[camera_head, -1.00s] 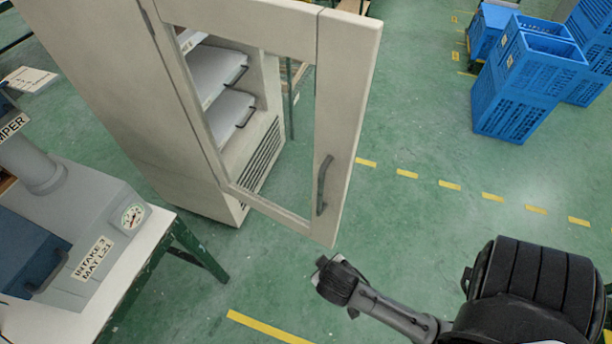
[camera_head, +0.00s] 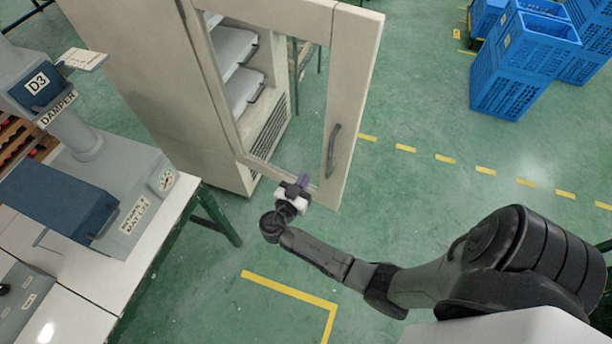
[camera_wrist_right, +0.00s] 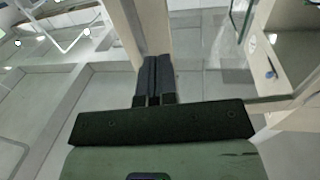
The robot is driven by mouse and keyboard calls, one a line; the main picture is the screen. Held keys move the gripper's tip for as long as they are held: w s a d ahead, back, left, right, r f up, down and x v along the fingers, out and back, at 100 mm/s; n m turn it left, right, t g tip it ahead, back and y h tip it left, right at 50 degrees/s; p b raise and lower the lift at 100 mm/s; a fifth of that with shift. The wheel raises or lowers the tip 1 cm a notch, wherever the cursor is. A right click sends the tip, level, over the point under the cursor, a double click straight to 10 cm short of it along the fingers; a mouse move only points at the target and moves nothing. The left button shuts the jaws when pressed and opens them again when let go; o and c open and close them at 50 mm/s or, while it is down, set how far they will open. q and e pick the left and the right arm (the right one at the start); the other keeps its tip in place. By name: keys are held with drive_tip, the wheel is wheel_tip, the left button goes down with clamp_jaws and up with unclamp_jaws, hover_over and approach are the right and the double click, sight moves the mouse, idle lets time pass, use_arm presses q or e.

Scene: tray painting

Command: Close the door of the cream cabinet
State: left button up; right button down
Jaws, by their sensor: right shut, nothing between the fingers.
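The cream cabinet (camera_head: 150,95) stands at the upper left of the head view with its door (camera_head: 352,95) open. The door has a pale frame around a window-like opening and a dark handle (camera_head: 333,150) on its right upright. My right gripper (camera_head: 304,181) overlaps the door's bottom rail in the head view, left of and below the handle. I cannot tell whether it touches the door. In the right wrist view its dark fingers (camera_wrist_right: 155,75) are together and empty, with a cream upright (camera_wrist_right: 148,30) just beyond them. My left gripper is out of view.
White trays (camera_head: 245,90) sit on the cabinet's shelves. A bench (camera_head: 75,290) with a grey machine (camera_head: 135,175) is at the left. Blue crates (camera_head: 510,75) stand at the upper right.

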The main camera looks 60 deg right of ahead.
sight(326, 148)
drive_tip(key=d, duration=0.3)
drive_tip(key=d+p, duration=0.1)
drive_tip(key=d, duration=0.2)
drive_tip(key=w+d, duration=0.1)
drive_tip(key=d, duration=0.3)
drive_tip(key=shift+r+p, duration=0.1)
drive_tip(key=shift+p, duration=0.2)
drive_tip(key=shift+d, duration=0.6)
